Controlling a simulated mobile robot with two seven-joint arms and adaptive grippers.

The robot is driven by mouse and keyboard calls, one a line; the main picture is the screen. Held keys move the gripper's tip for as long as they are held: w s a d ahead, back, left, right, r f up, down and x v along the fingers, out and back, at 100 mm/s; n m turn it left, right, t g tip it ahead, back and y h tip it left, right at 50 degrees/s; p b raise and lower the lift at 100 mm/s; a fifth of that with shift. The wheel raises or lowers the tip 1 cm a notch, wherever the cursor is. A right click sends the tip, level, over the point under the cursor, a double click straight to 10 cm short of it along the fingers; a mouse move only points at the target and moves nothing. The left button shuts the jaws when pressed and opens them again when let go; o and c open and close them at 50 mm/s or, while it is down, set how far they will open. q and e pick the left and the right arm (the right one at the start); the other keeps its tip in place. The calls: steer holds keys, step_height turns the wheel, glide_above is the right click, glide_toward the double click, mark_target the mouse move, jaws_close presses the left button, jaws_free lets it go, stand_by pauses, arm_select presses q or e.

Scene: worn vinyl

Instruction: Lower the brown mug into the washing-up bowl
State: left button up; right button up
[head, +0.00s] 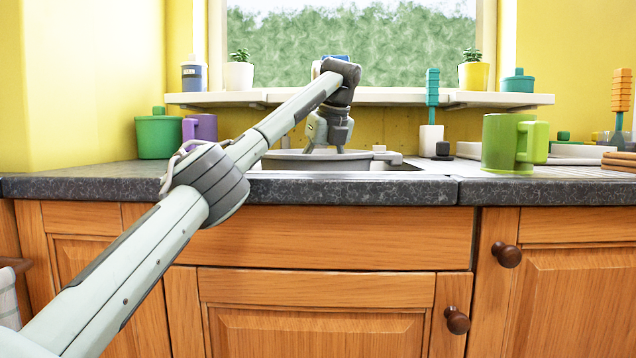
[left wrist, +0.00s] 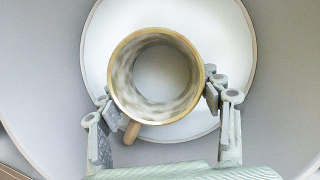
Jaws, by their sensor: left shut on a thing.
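The brown mug (left wrist: 122,84) shows from above in the left wrist view, with a tan rim, pale mottled inside and brown handle at lower left. My left gripper (left wrist: 158,97) is shut on it, one finger on each side. In the head view my left gripper (head: 328,149) points down over the grey washing-up bowl (head: 290,161), set in the sink; the mug is hidden there. The bowl's grey wall (left wrist: 45,70) surrounds the mug in the left wrist view. I cannot tell whether the mug touches anything beneath. My right gripper is not in view.
A white plate (left wrist: 232,45) lies in the bowl under the mug. A green mug (head: 499,143) and a white holder with a teal brush (head: 432,90) stand right of the sink. A green pot (head: 158,136) and purple mug (head: 206,127) stand left. A shelf (head: 390,97) runs behind.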

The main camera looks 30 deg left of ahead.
arm_select(q)
steer(key=shift+f+b, duration=0.35)
steer(key=shift+f, duration=0.2)
stand_by(0.4)
steer(key=o, duration=1.5)
steer(key=shift+v, duration=6)
steer(key=shift+s+d+f, duration=0.1)
steer(key=shift+s, duration=0.05)
